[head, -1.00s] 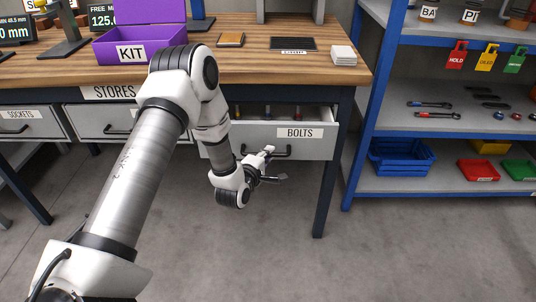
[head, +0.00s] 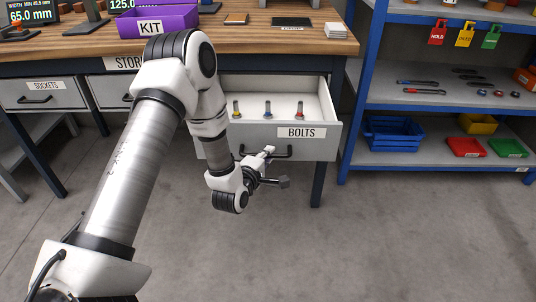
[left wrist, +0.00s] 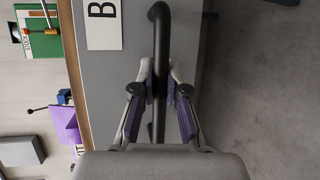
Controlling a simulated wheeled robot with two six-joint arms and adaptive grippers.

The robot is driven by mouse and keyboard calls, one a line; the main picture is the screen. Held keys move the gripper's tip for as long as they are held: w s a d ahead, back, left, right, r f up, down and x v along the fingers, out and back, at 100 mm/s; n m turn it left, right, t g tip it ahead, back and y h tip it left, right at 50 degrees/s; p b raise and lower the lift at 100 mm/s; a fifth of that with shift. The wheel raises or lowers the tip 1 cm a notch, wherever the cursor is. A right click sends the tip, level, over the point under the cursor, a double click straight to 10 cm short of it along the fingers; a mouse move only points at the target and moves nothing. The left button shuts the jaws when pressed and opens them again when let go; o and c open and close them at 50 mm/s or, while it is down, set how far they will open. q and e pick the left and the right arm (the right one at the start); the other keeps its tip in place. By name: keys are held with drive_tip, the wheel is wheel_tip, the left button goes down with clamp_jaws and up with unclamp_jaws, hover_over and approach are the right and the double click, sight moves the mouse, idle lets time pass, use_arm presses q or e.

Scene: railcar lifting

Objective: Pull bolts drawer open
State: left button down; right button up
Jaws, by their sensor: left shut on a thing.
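The bolts drawer (head: 318,140), grey with a BOLTS label, stands well out from under the workbench. Its white inside shows several upright bolts (head: 267,109) with coloured bases. My left gripper (head: 275,166) is at the drawer's black handle (head: 289,153). In the left wrist view its two fingers (left wrist: 160,88) lie on either side of the handle bar (left wrist: 162,50) and are shut on it. The label shows partly in that view, next to the handle. My left arm hides the drawer's left part. My right gripper is not in view.
The workbench top (head: 290,38) carries a purple KIT box (head: 155,20) and a stack of white cards (head: 338,31). The sockets drawer (head: 40,95) is at the left. A blue shelf rack (head: 352,110) stands close on the right. The floor in front is clear.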

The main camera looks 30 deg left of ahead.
use_arm(q)
drive_tip(key=shift+s, duration=0.1)
drive_tip(key=c, duration=1.2)
unclamp_jaws()
drive_tip(key=v, duration=0.7)
drive_tip(key=shift+s, duration=0.25)
